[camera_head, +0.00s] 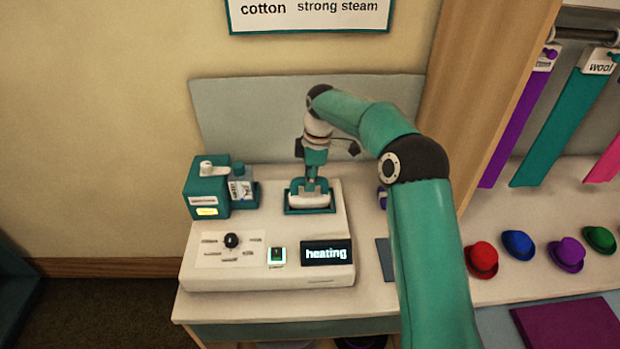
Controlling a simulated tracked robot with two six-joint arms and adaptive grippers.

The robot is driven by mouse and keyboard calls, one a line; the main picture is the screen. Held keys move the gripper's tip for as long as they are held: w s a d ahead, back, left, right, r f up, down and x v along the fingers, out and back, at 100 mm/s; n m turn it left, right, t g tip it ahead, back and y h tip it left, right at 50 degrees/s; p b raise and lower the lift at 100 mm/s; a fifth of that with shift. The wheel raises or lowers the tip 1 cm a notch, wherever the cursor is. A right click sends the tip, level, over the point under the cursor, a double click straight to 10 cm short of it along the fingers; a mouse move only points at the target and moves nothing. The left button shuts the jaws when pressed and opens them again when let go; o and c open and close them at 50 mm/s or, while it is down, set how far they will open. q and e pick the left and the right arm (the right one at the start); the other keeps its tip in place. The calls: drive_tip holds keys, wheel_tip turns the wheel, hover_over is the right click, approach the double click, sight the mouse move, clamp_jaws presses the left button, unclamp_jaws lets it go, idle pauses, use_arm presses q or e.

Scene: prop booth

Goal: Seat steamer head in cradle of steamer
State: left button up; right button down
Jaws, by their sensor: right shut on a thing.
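The steamer (200,278) is a white console on the counter, with a black knob, a green-lit switch and a display reading "heating". Its cradle (289,209) is a teal-rimmed recess at the console's back right. The steamer head (309,201), white in its lower part, is at the cradle, inside its rim as seen from here. I cannot tell whether it rests fully on the cradle floor. My right gripper (311,181) points down from above and is shut on the steamer head, hiding part of it. My left gripper is out of view.
A teal box (207,190) with a small bottle (241,186) stands at the console's back left. A grey panel (250,120) rises behind. Small coloured hats, including a red one (481,260), sit on the right. My right arm covers the counter right of the console.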

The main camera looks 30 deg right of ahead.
idle(0.4)
drive_tip(key=c, duration=1)
unclamp_jaws()
drive_tip(key=shift+f, duration=0.1)
wheel_tip(320, 180, up, 12)
drive_tip(key=d, duration=0.1)
drive_tip(key=shift+s, duration=0.35)
drive_tip(key=shift+f, duration=0.1)
